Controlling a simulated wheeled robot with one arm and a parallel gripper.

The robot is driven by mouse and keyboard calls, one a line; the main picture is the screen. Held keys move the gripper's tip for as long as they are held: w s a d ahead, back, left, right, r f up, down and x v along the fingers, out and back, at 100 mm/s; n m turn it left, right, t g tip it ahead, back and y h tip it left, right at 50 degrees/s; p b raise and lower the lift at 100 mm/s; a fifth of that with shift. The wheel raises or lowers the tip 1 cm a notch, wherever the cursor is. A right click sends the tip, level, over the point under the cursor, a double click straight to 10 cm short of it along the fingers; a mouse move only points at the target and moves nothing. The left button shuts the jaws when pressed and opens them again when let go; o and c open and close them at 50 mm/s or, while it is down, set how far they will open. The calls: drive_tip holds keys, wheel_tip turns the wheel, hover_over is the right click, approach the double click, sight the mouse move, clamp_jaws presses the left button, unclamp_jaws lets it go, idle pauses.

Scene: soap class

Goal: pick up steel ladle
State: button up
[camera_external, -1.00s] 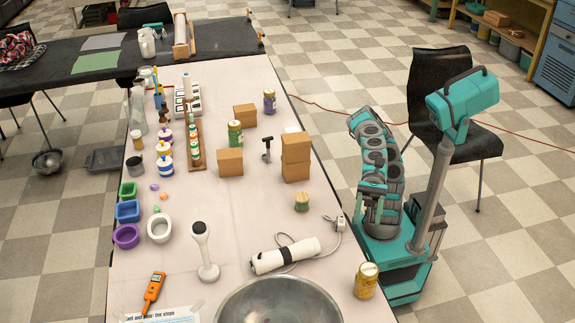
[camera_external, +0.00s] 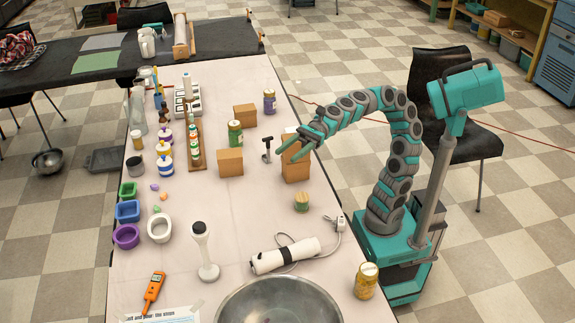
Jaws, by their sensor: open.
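I cannot pick out a steel ladle for sure in the external view. A small dark T-shaped item (camera_external: 266,149) stands on the white table between the cardboard boxes; I cannot tell what it is. My gripper (camera_external: 287,151) is open and empty. It is stretched out over the table's right side, its fingers pointing left and down, in front of the stacked boxes in the picture and just right of the dark item. My gripper and forearm hide part of the upper box.
Stacked cardboard boxes (camera_external: 296,172) stand under my gripper. Another box (camera_external: 230,162), a green-labelled jar (camera_external: 235,133) and a purple-labelled jar (camera_external: 269,102) are close by. A large steel bowl (camera_external: 232,301) and a white stick blender (camera_external: 285,255) lie nearer.

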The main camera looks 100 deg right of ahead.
drive_tip(key=w+d+f+m+h+p, duration=0.15)
drive_tip(key=d+h, duration=0.25)
drive_tip(key=d, duration=0.8)
drive_tip(key=m+h+p, duration=0.1)
drive_tip(key=m+h, duration=0.4)
hover_over(267, 138)
drive_tip(key=s+d, duration=0.1)
drive_tip(key=s, duration=0.3)
wheel_tip(267, 138, down, 5)
drive_tip(key=shift+g, duration=0.5)
drive_tip(key=f, duration=0.4)
drive_tip(key=shift+s+f, duration=0.2)
drive_tip(key=shift+f, duration=0.1)
drive_tip(key=shift+x, duration=3.95)
drive_tip(key=shift+s+a, duration=0.1)
drive_tip(key=shift+c, duration=0.4)
clamp_jaws()
